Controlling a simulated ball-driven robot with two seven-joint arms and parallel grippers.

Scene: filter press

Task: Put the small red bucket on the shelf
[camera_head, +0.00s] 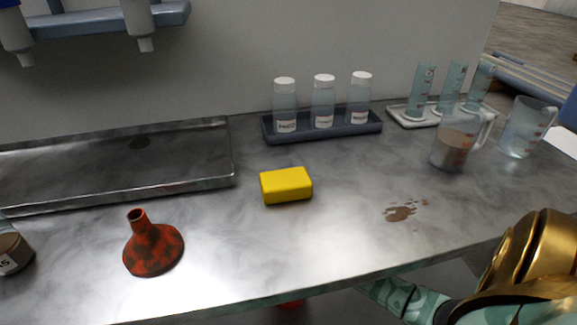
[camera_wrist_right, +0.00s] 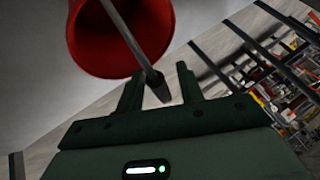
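The small red bucket (camera_wrist_right: 120,35) fills the upper left of the right wrist view, with its open mouth and a grey bar-like handle (camera_wrist_right: 135,45) crossing it. My right gripper (camera_wrist_right: 160,82) has its two fingers apart. The handle's lower end appears between or just beyond the fingertips, with a gap visible; I cannot tell if it touches a finger. In the head view a bit of red (camera_head: 291,303), likely the bucket, shows below the bench's front edge. My right arm comes in at lower right and its gripper is hidden there. My left gripper is not in view.
The steel bench (camera_head: 330,235) holds a red-brown funnel (camera_head: 153,250), yellow sponge (camera_head: 286,186), bottle rack (camera_head: 350,128), jugs (camera_head: 455,150) and a shallow tray (camera_head: 235,160). A brown spill (camera_head: 402,211) lies at right. A wall rack (camera_head: 100,20) hangs at upper left. Cluttered shelving (camera_wrist_right: 285,75) shows at right in the wrist view.

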